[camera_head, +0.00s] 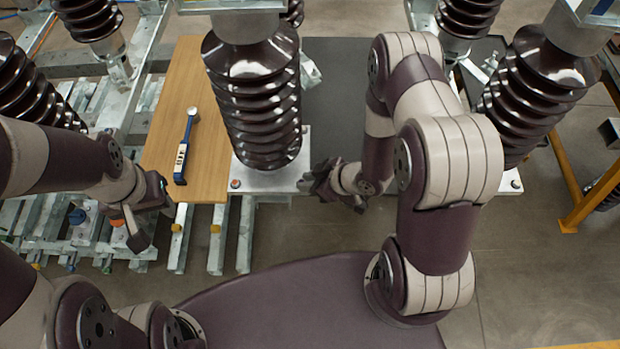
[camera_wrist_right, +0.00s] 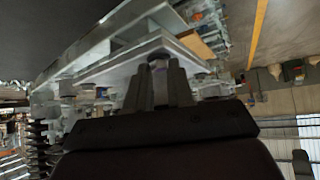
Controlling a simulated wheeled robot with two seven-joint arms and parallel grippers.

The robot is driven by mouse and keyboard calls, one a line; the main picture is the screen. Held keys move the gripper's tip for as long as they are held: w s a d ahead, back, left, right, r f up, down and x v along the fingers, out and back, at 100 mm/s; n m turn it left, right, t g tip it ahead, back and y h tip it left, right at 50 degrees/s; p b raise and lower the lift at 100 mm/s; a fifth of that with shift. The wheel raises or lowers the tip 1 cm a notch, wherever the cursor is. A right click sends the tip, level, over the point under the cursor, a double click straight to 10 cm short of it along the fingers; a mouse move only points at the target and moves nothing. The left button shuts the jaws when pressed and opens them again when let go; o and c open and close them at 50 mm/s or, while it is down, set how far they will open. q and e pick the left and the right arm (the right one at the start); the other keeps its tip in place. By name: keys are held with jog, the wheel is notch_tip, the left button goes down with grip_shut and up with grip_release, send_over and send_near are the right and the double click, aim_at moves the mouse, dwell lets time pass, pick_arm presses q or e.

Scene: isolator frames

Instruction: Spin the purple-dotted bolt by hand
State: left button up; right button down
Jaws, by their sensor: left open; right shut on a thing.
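My right gripper (camera_head: 312,180) is at the front right corner of the metal base plate (camera_head: 268,179) under the middle brown insulator (camera_head: 256,95). In the right wrist view its two fingers (camera_wrist_right: 161,74) are closed around a bolt (camera_wrist_right: 158,60) at the plate's corner. The bolt's head shows between the fingertips; its purple dot cannot be made out. In the head view the gripper hides this bolt. My left gripper (camera_head: 149,212) is open and empty, in front of the wooden board and apart from the plate. An orange-marked bolt (camera_head: 235,183) is at the plate's front left corner.
A blue wrench-like tool (camera_head: 184,150) lies on the wooden board (camera_head: 212,160) left of the middle insulator. More insulators (camera_head: 540,85) stand at both sides. Metal beams (camera_head: 217,235) stick out in front. A yellow frame (camera_head: 575,185) stands at right.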

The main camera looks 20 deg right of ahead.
aim_at(297, 190)
jog(key=m+t+h, duration=0.1)
jog(key=m+h, duration=0.1)
jog(key=m, duration=0.1)
jog(key=shift+s+a+m+t, duration=0.15)
jog(key=shift+a+m+t, duration=0.15)
jog(key=shift+a+t, duration=0.1)
jog(key=m+h, duration=0.2)
jog(key=shift+s+a+r+m+t, duration=0.1)
jog(key=shift+a+m+t, duration=0.15)
jog(key=shift+m+t, duration=0.15)
jog(key=m+h, duration=0.2)
jog(key=a+m+h, duration=0.1)
jog(key=m+h, duration=0.1)
jog(key=m, duration=0.1)
jog(key=shift+r+m, duration=0.1)
jog(key=shift+m, duration=0.2)
jog(key=m+h, duration=0.2)
jog(key=m+h+p, duration=0.1)
jog(key=shift+w+a+g, duration=0.2)
jog(key=shift+a+g, duration=0.1)
jog(key=shift+g, duration=0.1)
jog(key=shift+w+a+m+g+h+p, duration=0.1)
jog(key=shift+m+g+h+p, duration=0.4)
jog(key=shift+m, duration=0.55)
jog(key=shift+w+a+m+g+h+p, duration=0.1)
jog(key=shift+m+g+h+p, duration=0.2)
jog(key=shift+m+h, duration=0.55)
jog(key=shift+m, duration=0.3)
